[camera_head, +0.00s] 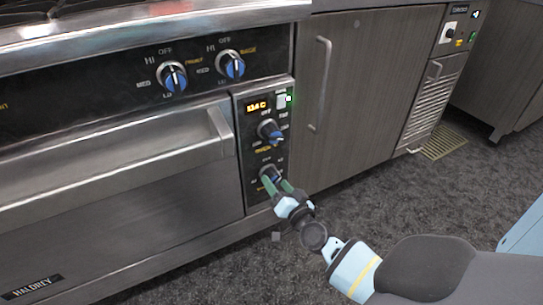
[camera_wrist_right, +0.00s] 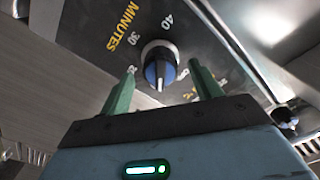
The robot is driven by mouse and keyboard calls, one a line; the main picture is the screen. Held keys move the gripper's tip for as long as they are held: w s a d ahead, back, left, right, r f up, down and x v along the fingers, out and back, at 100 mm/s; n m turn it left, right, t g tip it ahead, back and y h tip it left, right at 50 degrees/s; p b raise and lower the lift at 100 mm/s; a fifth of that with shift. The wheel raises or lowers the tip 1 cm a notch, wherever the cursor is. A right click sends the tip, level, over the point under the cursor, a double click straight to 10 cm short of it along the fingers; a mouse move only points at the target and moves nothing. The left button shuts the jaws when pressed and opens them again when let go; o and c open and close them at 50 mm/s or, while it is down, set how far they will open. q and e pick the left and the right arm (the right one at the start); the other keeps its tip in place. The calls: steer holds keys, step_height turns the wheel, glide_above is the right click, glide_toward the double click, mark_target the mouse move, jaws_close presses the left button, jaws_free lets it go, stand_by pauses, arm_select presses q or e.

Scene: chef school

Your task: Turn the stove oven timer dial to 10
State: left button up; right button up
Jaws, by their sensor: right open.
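The oven timer dial is the lower knob (camera_head: 268,173) on the stove's narrow control panel. In the right wrist view this blue and black dial (camera_wrist_right: 159,66) sits beside the word MINUTES, with 30 and 40 printed around it. Its white pointer line faces down toward my gripper. My right gripper (camera_head: 278,187) is at the dial in the head view. In the wrist view its two green fingers (camera_wrist_right: 165,83) are open, one on each side of the dial, with gaps between. Contact is not visible. My left gripper is not in view.
Above the timer are a temperature knob (camera_head: 269,130), a lit display (camera_head: 257,106) and a switch with a green light (camera_head: 282,101). The oven door handle (camera_head: 219,124) projects close to the panel's left. A cabinet (camera_head: 350,80) stands right; grey floor lies open in front.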

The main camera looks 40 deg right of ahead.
mark_target(275, 183)
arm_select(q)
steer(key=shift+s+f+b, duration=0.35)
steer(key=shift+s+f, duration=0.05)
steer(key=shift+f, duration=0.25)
arm_select(e)
steer(key=shift+x, duration=1.65)
steer(key=c, duration=1)
steer(key=shift+o, duration=0.2)
steer(key=shift+m, duration=0.6)
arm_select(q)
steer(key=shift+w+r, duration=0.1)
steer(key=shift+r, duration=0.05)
